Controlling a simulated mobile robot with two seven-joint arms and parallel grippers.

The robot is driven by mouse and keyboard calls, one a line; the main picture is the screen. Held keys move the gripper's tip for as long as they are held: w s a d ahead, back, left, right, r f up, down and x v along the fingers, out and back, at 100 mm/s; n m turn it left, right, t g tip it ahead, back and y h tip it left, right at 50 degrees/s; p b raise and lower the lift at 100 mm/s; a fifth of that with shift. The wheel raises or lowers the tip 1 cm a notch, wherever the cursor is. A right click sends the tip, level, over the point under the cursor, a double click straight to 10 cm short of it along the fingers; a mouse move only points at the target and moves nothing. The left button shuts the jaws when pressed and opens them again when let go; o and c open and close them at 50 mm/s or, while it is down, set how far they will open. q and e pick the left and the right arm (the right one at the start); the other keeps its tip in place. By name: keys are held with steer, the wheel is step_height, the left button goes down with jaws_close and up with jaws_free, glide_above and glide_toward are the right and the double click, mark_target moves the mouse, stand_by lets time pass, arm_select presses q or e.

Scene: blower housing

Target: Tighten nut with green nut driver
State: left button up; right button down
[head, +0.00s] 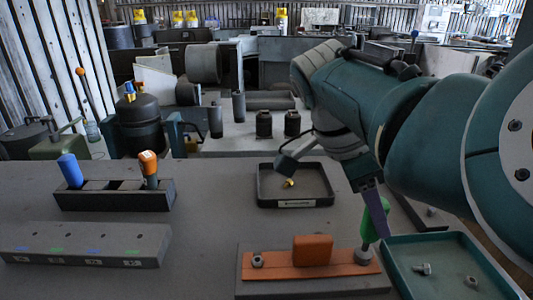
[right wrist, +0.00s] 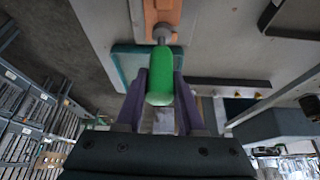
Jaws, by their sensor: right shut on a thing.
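The green nut driver (head: 375,220) stands slightly tilted at the right end of the orange plate (head: 285,271). Its lower end meets a grey nut (head: 362,256) there; how it is seated on the nut is too small to tell. My right gripper (head: 374,205) is shut on the driver's handle. In the right wrist view the green handle (right wrist: 160,82) sits between the two purple fingers (right wrist: 160,95), with its shaft pointing at the orange plate (right wrist: 160,12). Another grey nut (head: 257,261) sits at the plate's left end. My left gripper is not in view.
An orange block (head: 312,249) rises mid-plate. A green tray (head: 445,243) with loose hardware lies right. A black tray (head: 300,202) holds a small yellow piece. A black rack (head: 110,200) holds blue and orange drivers; a grey labelled block (head: 85,240) lies in front.

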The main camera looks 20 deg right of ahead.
steer(key=shift+r+p, duration=0.85)
steer(key=shift+r, duration=0.2)
step_height(320, 180, up, 6)
steer(key=p, duration=0.5)
steer(key=shift+f, duration=0.15)
steer(key=shift+p, duration=0.3)
